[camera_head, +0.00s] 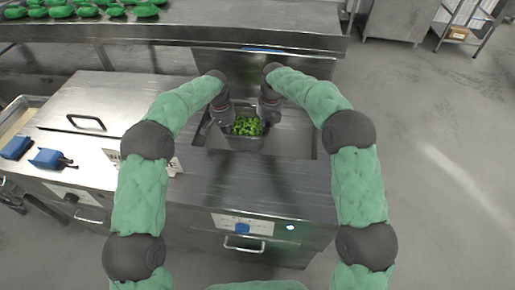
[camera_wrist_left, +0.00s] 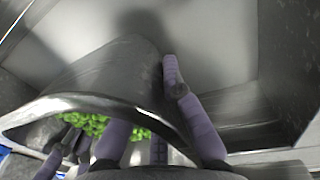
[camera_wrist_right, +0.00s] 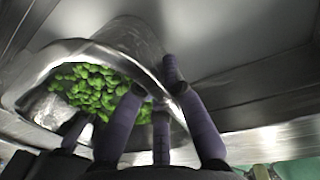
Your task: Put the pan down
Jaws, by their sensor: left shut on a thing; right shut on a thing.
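A metal pan (camera_head: 246,143) holding chopped green food (camera_head: 247,126) is at the recessed well (camera_head: 298,143) in the steel counter. My left gripper (camera_head: 227,119) is shut on the pan's left rim and my right gripper (camera_head: 267,112) is shut on its right rim. The left wrist view shows the pan's wall (camera_wrist_left: 105,68) between my fingers, with the well's pale floor below. The right wrist view shows the pan (camera_wrist_right: 135,38) gripped at its rim in the same way. Whether the pan's bottom touches the well floor cannot be told.
A closed steel lid with a black handle (camera_head: 86,123) lies left of the well. Green items (camera_head: 88,10) line a table at the back. The well has bare room to the right of the pan.

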